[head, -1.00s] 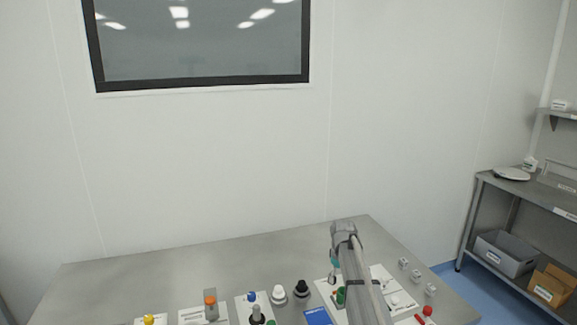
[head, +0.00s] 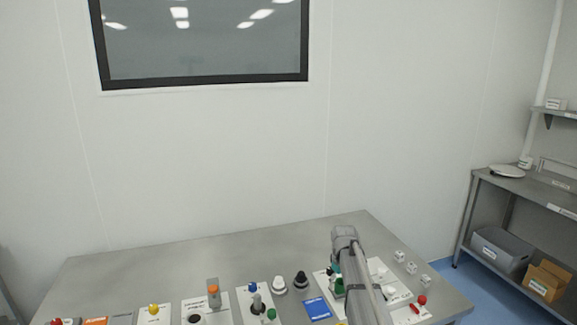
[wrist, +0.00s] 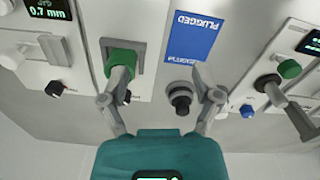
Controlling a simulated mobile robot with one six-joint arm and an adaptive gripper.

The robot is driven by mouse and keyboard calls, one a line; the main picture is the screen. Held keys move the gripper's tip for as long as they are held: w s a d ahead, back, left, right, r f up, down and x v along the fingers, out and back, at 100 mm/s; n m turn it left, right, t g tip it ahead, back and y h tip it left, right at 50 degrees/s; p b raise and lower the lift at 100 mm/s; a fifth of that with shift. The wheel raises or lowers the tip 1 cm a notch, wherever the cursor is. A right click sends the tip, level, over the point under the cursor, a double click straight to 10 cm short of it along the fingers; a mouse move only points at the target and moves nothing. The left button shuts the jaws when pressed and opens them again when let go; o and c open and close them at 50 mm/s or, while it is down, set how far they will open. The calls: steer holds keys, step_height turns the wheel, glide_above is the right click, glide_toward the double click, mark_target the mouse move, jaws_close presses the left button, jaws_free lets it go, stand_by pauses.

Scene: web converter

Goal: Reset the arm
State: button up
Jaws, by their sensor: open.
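My arm (head: 352,262) reaches over the right part of the grey table in the head view, and its far end hides part of the panels there. In the wrist view my gripper (wrist: 162,98) is open and empty, with its two fingers spread apart. Its left finger overlaps a green square-based control (wrist: 122,58) in the picture. Its right finger is beside a black knob (wrist: 181,97). A blue card reading "PLUGGED" (wrist: 192,40) lies between the fingers, farther off. I cannot tell whether the fingers touch anything.
The table (head: 200,255) carries panels with an orange-topped post (head: 213,290), a yellow knob (head: 153,309), a white knob (head: 279,284) and a red knob (head: 422,300). Small white blocks (head: 411,267) sit at its right. A shelf unit (head: 520,190) holds bins. The table's back is clear.

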steer(key=s+f+m+b, duration=0.3)
steer(key=s+m, duration=0.3)
steer(key=s, duration=2)
steer(key=shift+s+a, duration=0.15)
steer(key=shift+a, duration=0.05)
